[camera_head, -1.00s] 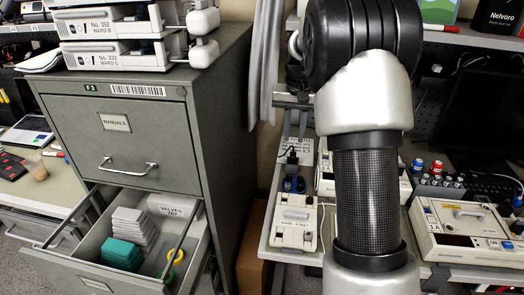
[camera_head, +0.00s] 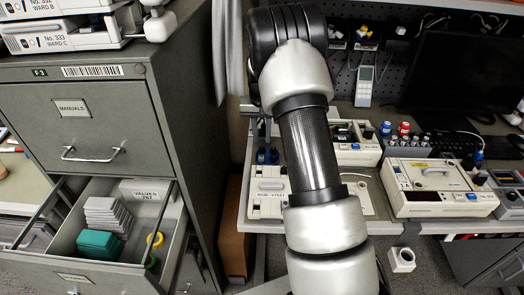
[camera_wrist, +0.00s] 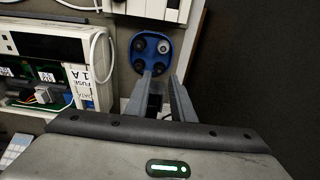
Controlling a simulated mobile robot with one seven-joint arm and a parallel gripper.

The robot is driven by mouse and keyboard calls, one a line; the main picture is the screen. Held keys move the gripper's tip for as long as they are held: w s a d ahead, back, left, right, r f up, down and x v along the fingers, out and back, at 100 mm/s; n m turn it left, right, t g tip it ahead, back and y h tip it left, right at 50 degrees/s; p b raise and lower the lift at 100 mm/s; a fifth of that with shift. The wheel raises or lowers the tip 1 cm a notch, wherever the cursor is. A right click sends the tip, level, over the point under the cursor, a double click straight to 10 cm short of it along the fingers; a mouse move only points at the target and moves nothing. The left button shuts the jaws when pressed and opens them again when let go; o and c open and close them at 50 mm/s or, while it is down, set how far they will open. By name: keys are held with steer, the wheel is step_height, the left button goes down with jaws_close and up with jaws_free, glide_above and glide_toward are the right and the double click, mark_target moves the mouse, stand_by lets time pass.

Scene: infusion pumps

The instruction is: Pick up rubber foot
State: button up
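A small blue tray (camera_wrist: 165,60) lies on the bench in the wrist view. It holds several round rubber feet; one dark foot (camera_wrist: 139,66) is at its near left, and a lighter foot (camera_wrist: 163,47) is at its far right. My gripper (camera_wrist: 166,82) is at the tray's near edge, its two fingers apart and pointing at the tray. I see no foot held between them. The height of the fingertips above the tray is hard to tell. In the head view the blue tray (camera_head: 266,157) is partly hidden by my arm.
An opened pump (camera_wrist: 50,62) with a white cable stands left of the tray. Another white device (camera_wrist: 155,8) is just beyond it. In the head view, a filing cabinet (camera_head: 75,120) with an open drawer stands left of the bench. A pump (camera_head: 438,188) stands at right.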

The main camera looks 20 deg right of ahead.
mark_target(262, 148)
steer(key=f, duration=0.5)
steer(key=shift+w+d, duration=0.15)
steer(key=shift+w, duration=0.1)
steer(key=shift+r, duration=0.1)
jaws_close()
